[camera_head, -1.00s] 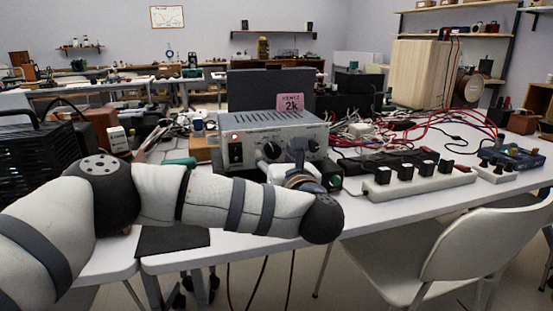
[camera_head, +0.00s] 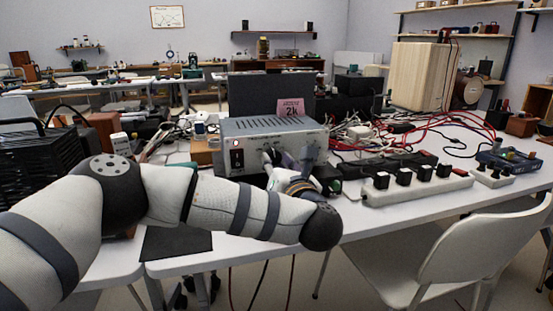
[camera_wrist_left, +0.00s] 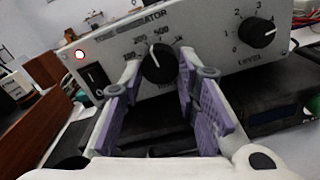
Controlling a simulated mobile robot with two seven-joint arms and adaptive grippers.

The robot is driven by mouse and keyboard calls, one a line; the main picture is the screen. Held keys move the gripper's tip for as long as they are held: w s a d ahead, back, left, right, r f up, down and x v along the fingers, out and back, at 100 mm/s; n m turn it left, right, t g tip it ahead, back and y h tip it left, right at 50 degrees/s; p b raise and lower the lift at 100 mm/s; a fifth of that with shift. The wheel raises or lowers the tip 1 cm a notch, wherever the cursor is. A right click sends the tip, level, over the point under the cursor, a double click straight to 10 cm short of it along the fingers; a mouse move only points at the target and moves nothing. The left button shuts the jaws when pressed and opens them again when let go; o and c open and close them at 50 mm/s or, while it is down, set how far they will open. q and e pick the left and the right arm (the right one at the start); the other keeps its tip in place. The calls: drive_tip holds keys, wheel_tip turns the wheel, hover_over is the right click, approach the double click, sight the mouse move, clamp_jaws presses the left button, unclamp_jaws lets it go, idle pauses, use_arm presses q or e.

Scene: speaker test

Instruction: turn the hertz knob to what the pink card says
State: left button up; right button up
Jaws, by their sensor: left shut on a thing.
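The level knob (camera_wrist_left: 257,33) is to the right, free of the fingers. In the head view, my left gripper (camera_head: 270,160) largely hides the hertz knob.
A white power strip (camera_head: 415,190) with black plugs lies right of the generator. Red and black cables (camera_head: 430,128) are tangled behind it. A dark ribbed device (camera_head: 40,165) stands at the left. A white chair (camera_head: 495,245) is at the front right.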

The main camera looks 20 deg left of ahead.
use_arm(q)
drive_tip(key=m+p, duration=0.1)
drive_tip(key=m, duration=0.1)
drive_tip(key=m+p, duration=0.1)
drive_tip(key=m, duration=0.1)
drive_tip(key=m+p, duration=0.1)
drive_tip(key=m, duration=0.1)
drive_tip(key=shift+r+p, duration=0.3)
drive_tip(key=m+p, duration=0.2)
drive_tip(key=m, duration=0.4)
drive_tip(key=shift+a+m, duration=0.1)
drive_tip(key=shift+m, duration=0.2)
drive_tip(key=m+p, duration=0.1)
drive_tip(key=m, duration=0.3)
drive_tip(key=shift+m, duration=0.3)
drive_tip(key=shift+m+p, duration=0.5)
drive_tip(key=shift+m, duration=1.3)
use_arm(e)
drive_tip(key=w+r+t, duration=0.2)
drive_tip(key=w+r, duration=0.4)
drive_tip(key=r, duration=0.2)
use_arm(q)
drive_tip(key=o, duration=1.2)
drive_tip(key=shift+c, duration=0.2)
drive_tip(key=shift+s, duration=0.1)
